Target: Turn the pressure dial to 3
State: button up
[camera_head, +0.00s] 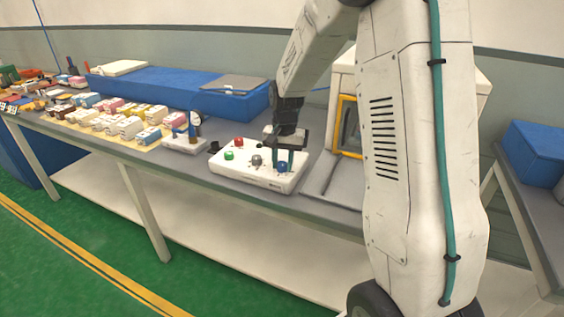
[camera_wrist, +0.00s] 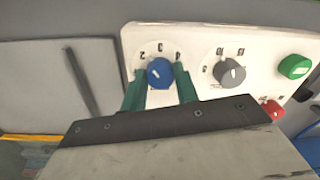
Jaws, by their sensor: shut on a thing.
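A white control panel (camera_head: 262,179) lies on the grey table and carries several knobs. Its blue dial (camera_wrist: 160,72) has numbers around it, among them 2, 3 and 4, with 3 at the top in the wrist view. The blue dial also shows in the head view (camera_head: 282,167). My gripper (camera_wrist: 160,88) is over the panel with its green fingers on either side of the blue dial, shut on it. A pale mark on the dial is too small to read surely. A grey dial (camera_wrist: 230,72) with its own numbers is beside it.
A green knob (camera_wrist: 295,66) and a red knob (camera_wrist: 271,109) sit on the same panel. A grey flat plate (camera_wrist: 62,78) lies beside it. A long blue box (camera_head: 170,92) and several small blocks stand farther left on the table.

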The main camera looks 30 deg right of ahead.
aim_at(284, 164)
jog(key=m, duration=0.6)
jog(key=shift+m, duration=0.4)
dwell(0.4)
jog(key=o, duration=1)
jog(key=shift+s+d, duration=0.1)
notch_tip(284, 164, up, 8)
jog(key=shift+s+f, duration=0.1)
jog(key=shift+s, duration=0.05)
